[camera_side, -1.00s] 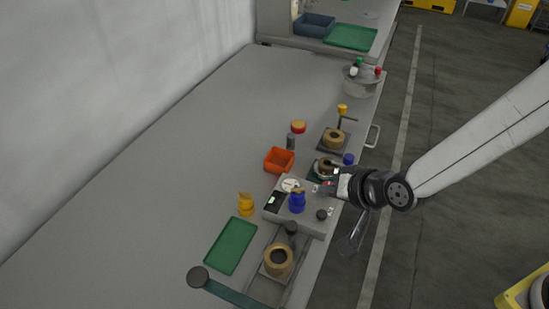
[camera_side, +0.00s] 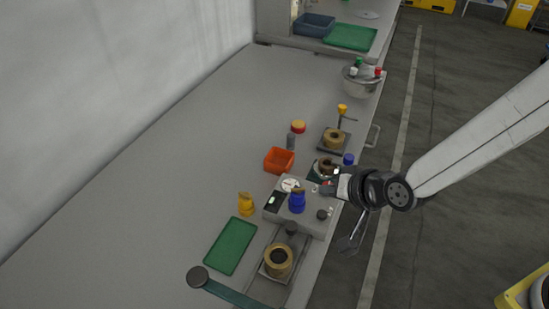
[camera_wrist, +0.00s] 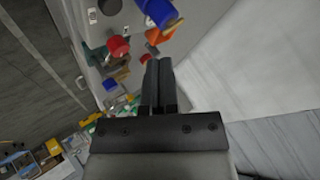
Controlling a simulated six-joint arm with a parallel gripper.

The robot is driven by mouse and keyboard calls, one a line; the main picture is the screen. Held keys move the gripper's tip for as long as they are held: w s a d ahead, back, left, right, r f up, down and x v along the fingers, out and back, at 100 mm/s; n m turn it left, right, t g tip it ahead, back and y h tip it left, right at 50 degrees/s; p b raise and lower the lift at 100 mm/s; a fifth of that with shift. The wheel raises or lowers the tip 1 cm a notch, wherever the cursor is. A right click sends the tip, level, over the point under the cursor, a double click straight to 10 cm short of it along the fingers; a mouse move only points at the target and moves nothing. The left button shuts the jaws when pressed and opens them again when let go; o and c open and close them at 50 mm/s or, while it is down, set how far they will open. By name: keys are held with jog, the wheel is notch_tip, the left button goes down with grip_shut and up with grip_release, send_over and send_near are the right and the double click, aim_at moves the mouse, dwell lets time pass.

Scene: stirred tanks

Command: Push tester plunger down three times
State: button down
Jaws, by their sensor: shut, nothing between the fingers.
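A grey box-shaped device (camera_side: 318,226) stands near the bench's right edge in the side view. It has a dark display (camera_side: 274,204), a white dial (camera_side: 290,185) and a black knob (camera_side: 321,214); I cannot tell for sure which part is the plunger. A blue piece with an orange top (camera_side: 297,203) is at the device; it also shows in the wrist view (camera_wrist: 157,10). A red cap (camera_wrist: 118,46) is left of my fingers in the wrist view. My gripper (camera_side: 323,188) is shut and empty, near the device's far right corner. Its fingers (camera_wrist: 158,72) are together.
An orange bin (camera_side: 279,160) stands behind the device. A yellow piece (camera_side: 246,204) and a green mat (camera_side: 231,246) lie to its left. A ring-shaped part (camera_side: 278,261) is in front, and another (camera_side: 333,138) is behind. The bench's left side is clear.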

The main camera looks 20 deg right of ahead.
aim_at(319, 211)
jog(key=shift+r, duration=0.1)
dwell(0.3)
notch_tip(319, 211, up, 4)
jog(key=shift+f, duration=0.2)
jog(key=shift+f, duration=0.15)
dwell(0.5)
jog(key=shift+f, duration=4.25)
jog(key=shift+f, duration=1.15)
jog(key=shift+r, duration=0.1)
dwell(0.5)
jog(key=shift+r, duration=1.05)
